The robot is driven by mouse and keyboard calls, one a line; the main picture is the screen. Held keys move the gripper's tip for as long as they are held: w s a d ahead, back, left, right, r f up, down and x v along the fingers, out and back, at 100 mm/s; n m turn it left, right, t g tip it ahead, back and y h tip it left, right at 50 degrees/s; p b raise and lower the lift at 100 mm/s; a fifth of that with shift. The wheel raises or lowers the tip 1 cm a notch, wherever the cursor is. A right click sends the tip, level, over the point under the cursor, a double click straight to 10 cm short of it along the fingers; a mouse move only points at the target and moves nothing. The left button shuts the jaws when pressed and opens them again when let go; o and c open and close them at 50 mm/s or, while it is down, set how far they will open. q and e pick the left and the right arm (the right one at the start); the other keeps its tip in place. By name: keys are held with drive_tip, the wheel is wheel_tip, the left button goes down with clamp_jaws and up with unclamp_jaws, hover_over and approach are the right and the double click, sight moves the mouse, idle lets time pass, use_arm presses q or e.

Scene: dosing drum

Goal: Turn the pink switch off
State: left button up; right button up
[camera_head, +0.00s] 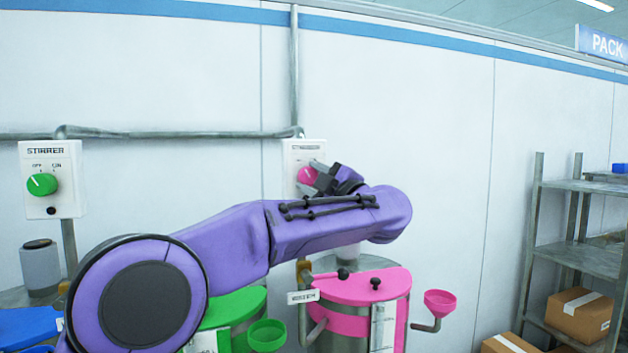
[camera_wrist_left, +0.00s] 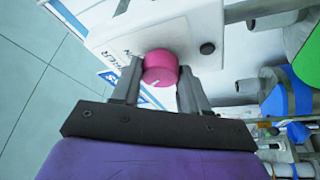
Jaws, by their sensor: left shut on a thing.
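The pink switch (camera_head: 307,175) is a round knob on a white wall box (camera_head: 304,151) in the middle of the head view. My left gripper (camera_head: 322,176) reaches it from the right and is shut on it. In the left wrist view the pink knob (camera_wrist_left: 160,67) sits between the two grey fingers of my left gripper (camera_wrist_left: 157,82), with a pale mark on its near edge. Its box shows behind it, tilted in that view. My right gripper is not in view.
A green knob (camera_head: 42,184) sits on another white box marked STIRRER at the left. Below my arm stand a drum with a pink lid (camera_head: 362,287) and one with a green lid (camera_head: 235,307). A metal shelf (camera_head: 582,257) with cardboard boxes is at the right.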

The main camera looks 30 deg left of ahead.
use_arm(q)
drive_tip(key=o, duration=1.1)
drive_tip(key=shift+c, duration=0.2)
drive_tip(key=shift+s+d+f, duration=0.1)
drive_tip(key=shift+d+f, duration=0.05)
drive_tip(key=shift+d, duration=0.15)
drive_tip(key=b+v, duration=0.3)
drive_tip(key=v, duration=0.6)
drive_tip(key=shift+s+d, duration=0.15)
drive_tip(key=shift+d, duration=0.25)
